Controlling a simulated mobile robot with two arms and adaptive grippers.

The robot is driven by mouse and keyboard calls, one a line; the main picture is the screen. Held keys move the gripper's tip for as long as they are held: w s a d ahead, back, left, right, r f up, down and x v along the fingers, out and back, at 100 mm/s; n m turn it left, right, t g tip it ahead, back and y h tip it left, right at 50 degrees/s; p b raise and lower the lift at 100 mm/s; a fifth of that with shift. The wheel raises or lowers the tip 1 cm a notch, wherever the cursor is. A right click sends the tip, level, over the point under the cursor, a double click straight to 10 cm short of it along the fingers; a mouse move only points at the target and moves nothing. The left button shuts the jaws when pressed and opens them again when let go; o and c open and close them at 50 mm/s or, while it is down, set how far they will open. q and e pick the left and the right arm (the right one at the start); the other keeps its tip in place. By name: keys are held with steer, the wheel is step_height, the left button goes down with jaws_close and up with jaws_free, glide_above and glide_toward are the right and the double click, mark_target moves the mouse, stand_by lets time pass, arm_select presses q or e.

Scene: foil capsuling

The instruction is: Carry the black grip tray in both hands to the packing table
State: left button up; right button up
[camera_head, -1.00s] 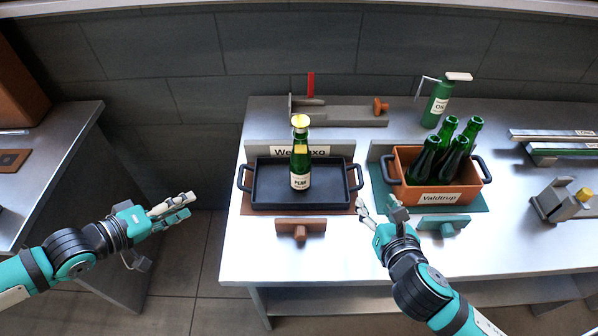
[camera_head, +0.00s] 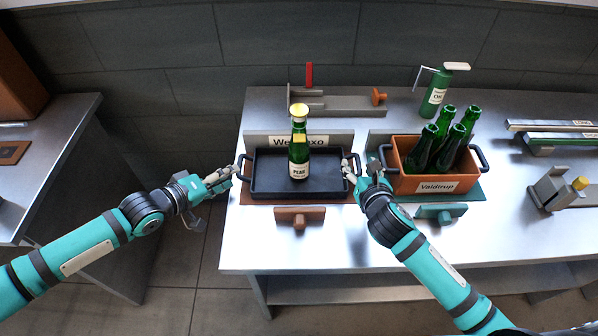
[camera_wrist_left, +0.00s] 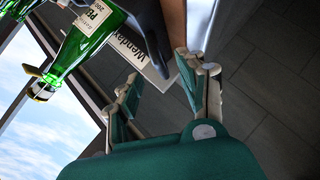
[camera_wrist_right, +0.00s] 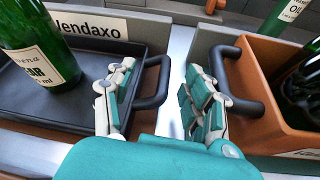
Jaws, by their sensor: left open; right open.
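The black grip tray (camera_head: 268,178) sits on the steel table and carries one green bottle (camera_head: 299,158) with a yellow top, standing upright. My left gripper (camera_head: 233,175) is open at the tray's left handle. In the left wrist view its fingers (camera_wrist_left: 162,88) are spread, with a dark part of the tray (camera_wrist_left: 148,28) beyond them; I cannot tell whether they straddle the handle. My right gripper (camera_head: 362,168) is open at the right handle. In the right wrist view the handle (camera_wrist_right: 158,85) lies between its spread fingers (camera_wrist_right: 158,92), not clamped. The packing table cannot be identified.
An orange crate (camera_head: 437,185) with several green bottles stands close right; its left handle (camera_wrist_right: 240,85) is near my right gripper's outer finger. A brown block (camera_head: 300,216) lies before the tray. A fixture (camera_head: 335,104) stands behind. Another table (camera_head: 60,165) is at left, across a floor gap.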

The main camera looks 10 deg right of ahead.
mark_target(356, 161)
arm_select(q)
steer(key=shift+x, duration=2.3)
arm_select(e)
steer(key=shift+x, duration=2.35)
steer(key=shift+s, duration=0.1)
arm_select(q)
steer(key=c, duration=0.8)
arm_select(e)
steer(key=c, duration=0.8)
arm_select(q)
jaws_close()
arm_select(e)
jaws_close()
steer(key=shift+r, duration=0.1)
